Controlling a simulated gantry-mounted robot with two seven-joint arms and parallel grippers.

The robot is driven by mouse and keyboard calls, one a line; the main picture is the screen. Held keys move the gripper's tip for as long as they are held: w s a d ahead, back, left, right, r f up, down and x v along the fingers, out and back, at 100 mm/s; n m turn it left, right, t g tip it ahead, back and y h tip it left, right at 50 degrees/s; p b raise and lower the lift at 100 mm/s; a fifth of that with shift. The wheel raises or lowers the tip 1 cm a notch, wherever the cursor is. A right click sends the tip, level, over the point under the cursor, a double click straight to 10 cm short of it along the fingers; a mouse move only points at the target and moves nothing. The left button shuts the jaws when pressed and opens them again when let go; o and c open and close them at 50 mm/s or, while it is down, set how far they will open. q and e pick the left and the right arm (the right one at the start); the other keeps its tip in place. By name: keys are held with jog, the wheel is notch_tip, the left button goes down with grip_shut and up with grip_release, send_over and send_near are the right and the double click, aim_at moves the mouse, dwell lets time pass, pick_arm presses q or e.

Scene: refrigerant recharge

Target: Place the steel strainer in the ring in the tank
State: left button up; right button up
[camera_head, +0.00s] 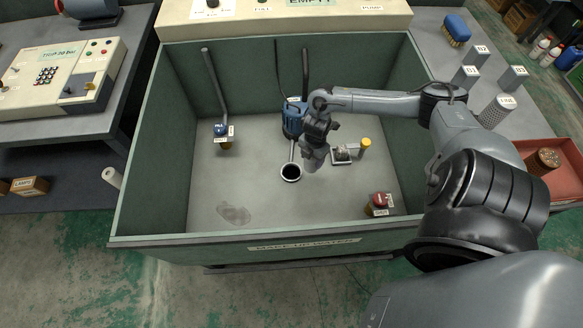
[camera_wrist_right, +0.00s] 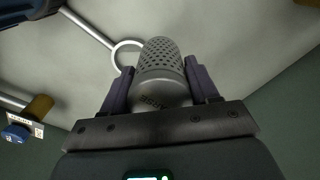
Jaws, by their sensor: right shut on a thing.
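The steel strainer (camera_wrist_right: 160,73) is a grey perforated cylinder with a rounded end and lettering on its lower part. My right gripper (camera_head: 316,138) is shut on it, with a dark finger on each side in the right wrist view. The strainer also shows in the head view (camera_head: 313,159), hanging tilted inside the tank (camera_head: 180,240). The ring (camera_head: 291,181) is a pale hoop on a thin rod, just left of and below the strainer in the head view. In the right wrist view the ring (camera_wrist_right: 127,42) is partly hidden behind the strainer. My left gripper is not in view.
A blue pump-like unit (camera_head: 292,120) stands behind the ring. A blue-topped fitting (camera_head: 221,130), a yellow-capped post (camera_head: 365,145) and a red valve (camera_head: 380,201) are also in the tank. Another perforated cylinder (camera_head: 497,110) stands on the right bench. The tank floor's front left is clear.

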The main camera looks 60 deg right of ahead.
jog(key=w+f+b, duration=0.2)
jog(key=f, duration=0.1)
jog(key=w+a+f+b, duration=0.1)
jog(key=w+f+b, duration=0.1)
jog(key=w+a+f+b, duration=0.1)
jog(key=w+f+b, duration=0.1)
jog(key=w+f, duration=0.1)
jog(key=shift+f, duration=0.3)
jog(key=shift+r, duration=0.1)
jog(key=shift+w, duration=0.1)
jog(key=o, duration=0.8)
jog(key=shift+c, duration=0.2)
jog(key=o, duration=0.4)
